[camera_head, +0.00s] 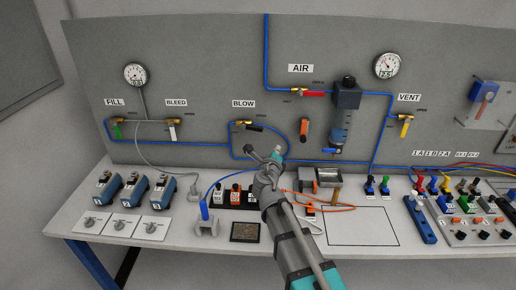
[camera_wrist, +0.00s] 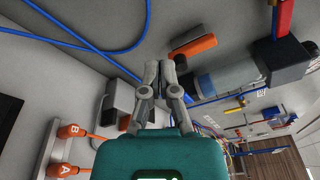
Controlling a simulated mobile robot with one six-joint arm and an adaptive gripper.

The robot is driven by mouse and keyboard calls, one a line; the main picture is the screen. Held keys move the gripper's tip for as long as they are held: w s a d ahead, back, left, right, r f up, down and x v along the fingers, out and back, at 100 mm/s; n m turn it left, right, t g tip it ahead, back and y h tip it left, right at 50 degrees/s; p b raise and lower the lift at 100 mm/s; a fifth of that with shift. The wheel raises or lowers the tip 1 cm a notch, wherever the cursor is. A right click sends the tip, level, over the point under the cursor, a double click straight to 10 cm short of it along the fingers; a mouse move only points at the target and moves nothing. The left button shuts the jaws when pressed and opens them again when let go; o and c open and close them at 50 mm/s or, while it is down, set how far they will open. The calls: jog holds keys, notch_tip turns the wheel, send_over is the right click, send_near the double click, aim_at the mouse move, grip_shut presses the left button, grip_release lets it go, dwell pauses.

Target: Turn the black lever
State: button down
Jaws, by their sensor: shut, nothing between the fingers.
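The black lever (camera_head: 252,128) sits on the brass valve under the BLOW label (camera_head: 243,104) on the grey wall panel, pointing right from the valve. My gripper (camera_head: 277,151) is below and to the right of it in the head view, with a visible gap in the picture. In the wrist view the fingers of my gripper (camera_wrist: 165,66) are close together at the tips, with nothing held. I cannot make out the black lever in the wrist view. My gripper's exact distance from the panel is hard to tell.
An orange handle (camera_head: 304,130) and a regulator (camera_head: 342,128) are on the panel to the right. Blue tubing (camera_head: 200,144) runs along the panel below the lever. Green, white, red and yellow levers are on other valves. The bench (camera_head: 180,240) below is crowded with devices.

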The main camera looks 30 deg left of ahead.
jog(key=w+d+f+m+g+h, duration=0.1)
jog(key=w+d+f+m+h, duration=0.15)
jog(key=d+m, duration=0.4)
jog(key=w+d+f+m+g+h, duration=0.1)
jog(key=d+m+h, duration=0.2)
jog(key=d+m, duration=0.4)
jog(key=s+d+f+m+g, duration=0.2)
jog(key=d+f+m+g, duration=0.1)
jog(key=d+m, duration=0.5)
jog(key=s+d+f+m+g+h, duration=0.1)
jog(key=s+d+f+m+g, duration=0.2)
jog(key=d+m, duration=0.4)
jog(key=s+d+f+m+g+h, duration=0.1)
jog(key=s+d+f+m+g, duration=0.2)
jog(key=d+f+m, duration=0.2)
jog(key=shift+s+d+m+g, duration=0.1)
jog(key=shift+d+m+g, duration=0.1)
jog(key=shift+d+m, duration=1.15)
jog(key=shift+s+d+m+g, duration=0.15)
jog(key=shift+d+m, duration=0.35)
jog(key=shift+d, duration=1.5)
jog(key=s+d+f+m+g+y, duration=0.2)
jog(key=s+d+m+g, duration=0.3)
jog(key=s+m, duration=0.5)
jog(key=m+y, duration=0.1)
jog(key=m, duration=0.2)
jog(key=shift+d+f+y, duration=0.35)
jog(key=shift+d+f, duration=0.05)
jog(key=shift+a, duration=0.1)
